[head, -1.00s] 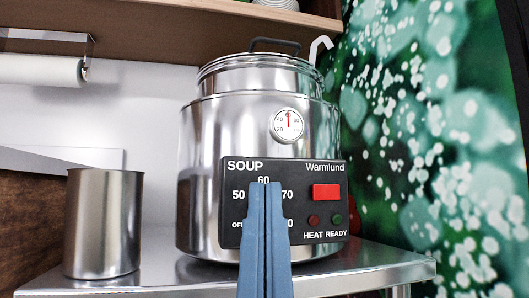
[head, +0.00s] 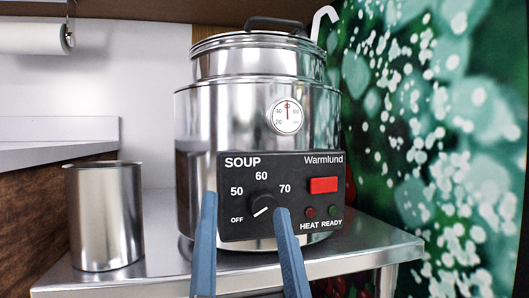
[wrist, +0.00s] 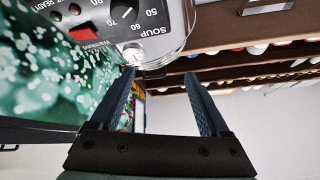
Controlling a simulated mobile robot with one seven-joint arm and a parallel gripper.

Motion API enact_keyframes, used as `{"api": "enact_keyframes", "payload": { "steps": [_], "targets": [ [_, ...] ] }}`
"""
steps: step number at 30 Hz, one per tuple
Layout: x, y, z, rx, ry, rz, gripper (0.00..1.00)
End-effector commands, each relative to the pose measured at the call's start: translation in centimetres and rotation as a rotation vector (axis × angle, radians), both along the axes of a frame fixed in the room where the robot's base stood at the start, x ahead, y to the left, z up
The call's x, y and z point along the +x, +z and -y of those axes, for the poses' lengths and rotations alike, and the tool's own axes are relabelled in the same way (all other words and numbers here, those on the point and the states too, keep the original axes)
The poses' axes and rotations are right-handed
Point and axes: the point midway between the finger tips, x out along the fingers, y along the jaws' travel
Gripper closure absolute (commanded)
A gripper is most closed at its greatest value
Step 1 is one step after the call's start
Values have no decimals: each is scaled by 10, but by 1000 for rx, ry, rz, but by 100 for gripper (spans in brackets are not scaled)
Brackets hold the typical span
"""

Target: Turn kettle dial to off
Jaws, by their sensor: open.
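The steel soup kettle (head: 250,115) stands on a metal shelf, with a black control panel (head: 300,222) on its front. The round black dial (head: 263,203) is on the panel's left part. Its white pointer slants to the lower left, toward the OFF label (head: 237,219); exact alignment is hard to judge. The dial also shows at the top of the wrist view (wrist: 123,11). My gripper (head: 246,204) is open and empty, its blue fingers apart on either side of the dial in the head view. In the wrist view, my gripper (wrist: 159,75) is clear of the dial.
A steel canister (head: 105,217) stands left of the kettle on the metal shelf (head: 165,268). A wooden shelf (head: 150,10) hangs above. A paper roll (head: 32,39) is at upper left. A green patterned wall (head: 430,120) closes the right side.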

Motion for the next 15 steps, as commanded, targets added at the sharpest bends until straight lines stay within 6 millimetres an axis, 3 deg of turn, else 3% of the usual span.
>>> {"api": "enact_keyframes", "payload": {
  "steps": [1, 7, 15],
  "targets": [
    [8, 15, 0, 61, 58, -50, 20],
    [29, 12, -3, 342, 283, -217, 20],
    [37, 7, 0, 794, 521, -425, 20]
  ]
}}
